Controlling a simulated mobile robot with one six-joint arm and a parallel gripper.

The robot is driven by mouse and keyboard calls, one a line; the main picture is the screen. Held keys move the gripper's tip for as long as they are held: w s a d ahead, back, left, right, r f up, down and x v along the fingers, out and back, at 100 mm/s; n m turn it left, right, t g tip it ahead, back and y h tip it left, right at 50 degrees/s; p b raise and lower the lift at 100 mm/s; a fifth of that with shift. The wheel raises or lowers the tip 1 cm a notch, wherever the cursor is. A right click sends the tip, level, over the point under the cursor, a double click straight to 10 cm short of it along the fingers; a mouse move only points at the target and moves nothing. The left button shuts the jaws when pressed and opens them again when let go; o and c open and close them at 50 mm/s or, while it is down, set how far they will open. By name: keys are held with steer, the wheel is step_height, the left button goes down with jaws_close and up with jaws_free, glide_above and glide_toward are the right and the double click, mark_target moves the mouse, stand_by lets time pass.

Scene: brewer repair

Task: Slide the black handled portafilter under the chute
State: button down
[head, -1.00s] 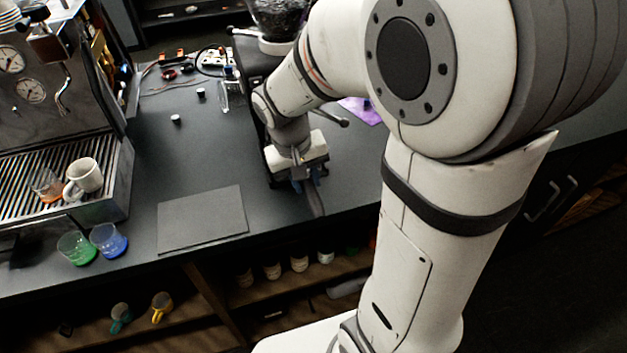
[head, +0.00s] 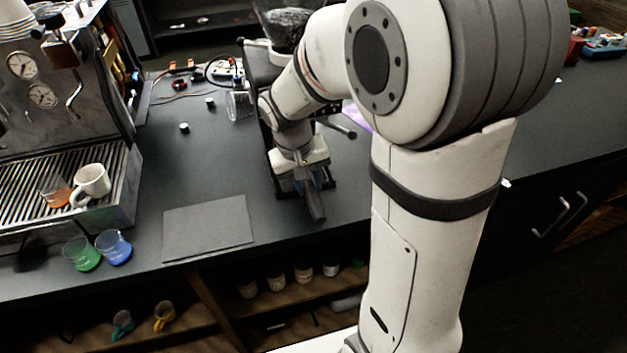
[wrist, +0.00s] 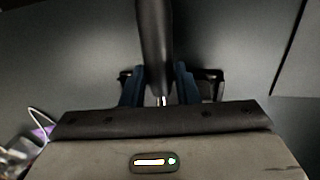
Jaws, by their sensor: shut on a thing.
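The portafilter's black handle (head: 315,204) sticks out from my gripper (head: 305,178) toward the counter's front edge. In the wrist view the handle (wrist: 154,40) runs up between the two blue fingers of my gripper (wrist: 158,88), which is shut on it. The portafilter's basket end is hidden behind the gripper. The coffee grinder (head: 258,72), dark with a clear hopper of beans (head: 287,20), stands just behind my gripper. Its chute is hidden by my arm, so I cannot tell whether the basket is under it.
The espresso machine (head: 110,185) stands at the left with a white mug (head: 92,182) on its tray. Green (head: 82,254) and blue (head: 114,247) cups sit in front of it. A flat grey mat (head: 208,228) lies left of my gripper. Counter between the machine and grinder is mostly clear.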

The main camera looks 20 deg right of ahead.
steer(key=c, duration=1)
jaws_free()
steer(key=shift+c, duration=0.2)
